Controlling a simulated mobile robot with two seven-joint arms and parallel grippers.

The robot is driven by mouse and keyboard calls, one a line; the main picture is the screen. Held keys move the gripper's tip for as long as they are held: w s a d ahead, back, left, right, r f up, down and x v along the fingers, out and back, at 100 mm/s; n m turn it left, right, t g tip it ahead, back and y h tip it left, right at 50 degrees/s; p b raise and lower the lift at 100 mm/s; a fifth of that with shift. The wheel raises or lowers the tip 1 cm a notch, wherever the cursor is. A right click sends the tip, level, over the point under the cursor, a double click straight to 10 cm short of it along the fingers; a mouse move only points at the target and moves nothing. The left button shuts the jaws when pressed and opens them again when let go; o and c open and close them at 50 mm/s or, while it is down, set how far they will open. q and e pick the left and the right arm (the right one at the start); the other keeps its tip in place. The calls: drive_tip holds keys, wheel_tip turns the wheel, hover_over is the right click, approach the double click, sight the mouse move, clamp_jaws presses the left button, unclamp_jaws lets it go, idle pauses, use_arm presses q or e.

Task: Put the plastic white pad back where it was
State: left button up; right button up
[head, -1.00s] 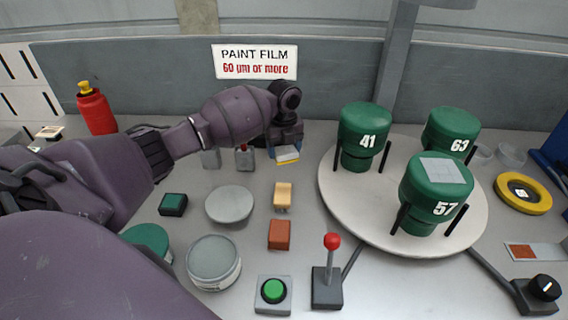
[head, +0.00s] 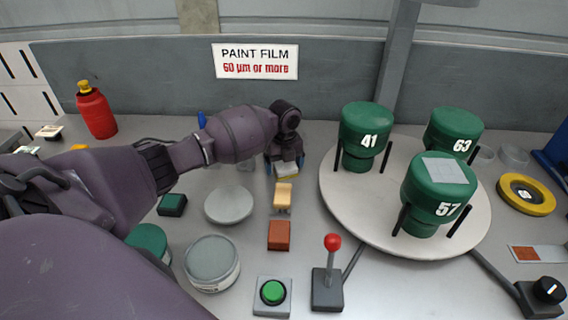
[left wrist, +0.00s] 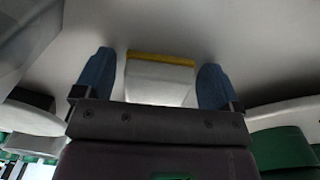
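The white plastic pad (head: 287,170) is in front of my left gripper in the head view. In the left wrist view the white pad (left wrist: 160,82), with a yellow strip along its far edge, lies between the two blue fingers. My left gripper (head: 285,162) has a finger at either side of it, and the pad has moved along with the gripper. A thin gap seems to show beside the left finger, so the contact is not fully clear. Its height over the table is hard to tell. My right gripper is not in view.
A tan block (head: 283,196) and a red-brown block (head: 279,235) stand just in front of the gripper. A grey disc (head: 229,205) lies to their left. The turntable (head: 345,205) with green cylinders is to the right. A red-knobbed lever (head: 331,270) stands in front.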

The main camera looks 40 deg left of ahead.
use_arm(q)
drive_tip(key=shift+r, duration=0.45)
drive_tip(key=shift+r+p, duration=0.7)
drive_tip(key=shift+r, duration=5.05)
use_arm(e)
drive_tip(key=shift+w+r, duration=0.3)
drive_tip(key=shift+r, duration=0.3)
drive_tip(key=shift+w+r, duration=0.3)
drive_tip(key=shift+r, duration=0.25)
